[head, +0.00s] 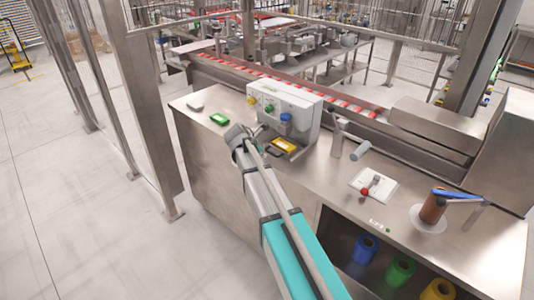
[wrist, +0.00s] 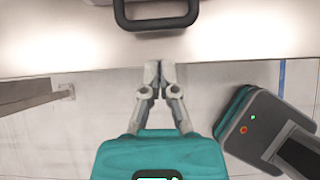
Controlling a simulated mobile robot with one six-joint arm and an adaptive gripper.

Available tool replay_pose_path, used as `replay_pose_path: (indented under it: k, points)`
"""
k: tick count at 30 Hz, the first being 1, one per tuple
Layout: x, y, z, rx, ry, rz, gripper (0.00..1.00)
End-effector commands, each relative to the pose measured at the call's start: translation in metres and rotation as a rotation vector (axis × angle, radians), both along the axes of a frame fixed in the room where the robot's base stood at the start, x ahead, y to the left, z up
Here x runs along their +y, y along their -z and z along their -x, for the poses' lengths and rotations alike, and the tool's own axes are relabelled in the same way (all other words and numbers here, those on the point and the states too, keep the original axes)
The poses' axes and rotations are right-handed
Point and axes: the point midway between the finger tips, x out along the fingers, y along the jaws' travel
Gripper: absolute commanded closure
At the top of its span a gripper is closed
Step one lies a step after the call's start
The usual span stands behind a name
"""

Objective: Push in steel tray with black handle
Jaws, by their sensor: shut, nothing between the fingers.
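The black handle (wrist: 157,23) shows at the top of the wrist view, a rounded loop cut off by the upper picture edge. It stands against a pale steel surface (wrist: 60,45), whose near edge crosses the view; I cannot tell whether this is the tray or the bench. My gripper (wrist: 160,66) is shut and empty, its fingertips together at that edge, below the handle in the picture and apart from it. In the head view the end of my arm is at the bench's left part, and I cannot make out the fingertips or the tray there.
Floor left of the bench is clear.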

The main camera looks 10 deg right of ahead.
Motion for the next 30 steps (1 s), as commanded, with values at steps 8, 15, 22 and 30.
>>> replay_pose_path:
  k: [8, 15, 22, 30]
  points:
    - [0.017, -0.027, 0.011, -0.001, 0.001, 0.000, 1.00]
    - [0.031, -0.047, 0.020, 0.001, 0.000, -0.001, 1.00]
    - [0.043, -0.065, 0.028, -0.001, 0.002, -0.002, 1.00]
    - [0.052, -0.077, 0.033, 0.000, 0.002, 0.000, 1.00]
